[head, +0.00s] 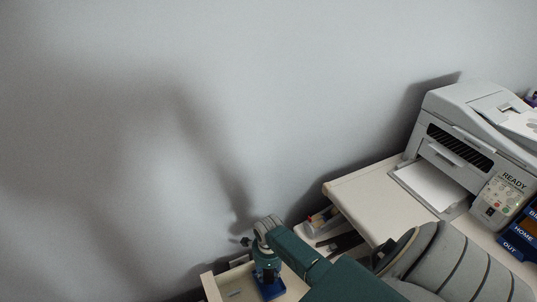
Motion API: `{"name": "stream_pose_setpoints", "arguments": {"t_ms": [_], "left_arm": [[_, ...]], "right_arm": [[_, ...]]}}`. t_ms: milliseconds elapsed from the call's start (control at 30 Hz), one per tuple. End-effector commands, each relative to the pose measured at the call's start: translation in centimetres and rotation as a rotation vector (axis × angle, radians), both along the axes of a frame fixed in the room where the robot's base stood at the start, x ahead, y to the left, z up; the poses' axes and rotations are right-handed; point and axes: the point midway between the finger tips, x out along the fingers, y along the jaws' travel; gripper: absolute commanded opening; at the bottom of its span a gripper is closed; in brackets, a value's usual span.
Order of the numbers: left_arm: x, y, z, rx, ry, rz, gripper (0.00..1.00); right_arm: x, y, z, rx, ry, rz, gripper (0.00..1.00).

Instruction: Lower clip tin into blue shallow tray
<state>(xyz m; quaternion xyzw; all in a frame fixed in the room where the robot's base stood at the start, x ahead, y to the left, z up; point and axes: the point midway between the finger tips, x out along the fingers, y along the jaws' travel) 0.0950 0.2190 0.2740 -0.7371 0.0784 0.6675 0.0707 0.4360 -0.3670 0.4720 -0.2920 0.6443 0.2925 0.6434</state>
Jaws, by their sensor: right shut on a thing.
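My right gripper (267,272), on the teal arm coming in from the lower right, points down at the bottom of the head view. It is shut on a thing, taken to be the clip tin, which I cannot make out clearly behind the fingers. A dark blue piece (271,290) shows right at the fingertips; I cannot tell whether it is part of the tin or of the blue shallow tray. My left gripper is out of view.
A pale surface with a raised edge (210,287) lies around the gripper. A white printer (465,140) stands on a cream table (372,197) at right. Blue labelled trays (520,238) are at the far right. A grey wall fills the back.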

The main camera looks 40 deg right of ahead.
Motion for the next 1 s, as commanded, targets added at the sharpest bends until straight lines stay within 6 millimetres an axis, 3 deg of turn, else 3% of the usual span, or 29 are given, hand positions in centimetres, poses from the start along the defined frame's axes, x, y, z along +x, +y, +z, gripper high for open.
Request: {"name": "stream_pose_setpoints", "arguments": {"t_ms": [1000], "left_arm": [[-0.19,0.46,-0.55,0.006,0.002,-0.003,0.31]], "right_arm": [[0.08,0.0,-0.69,0.0,-0.001,-0.001,0.06]]}}
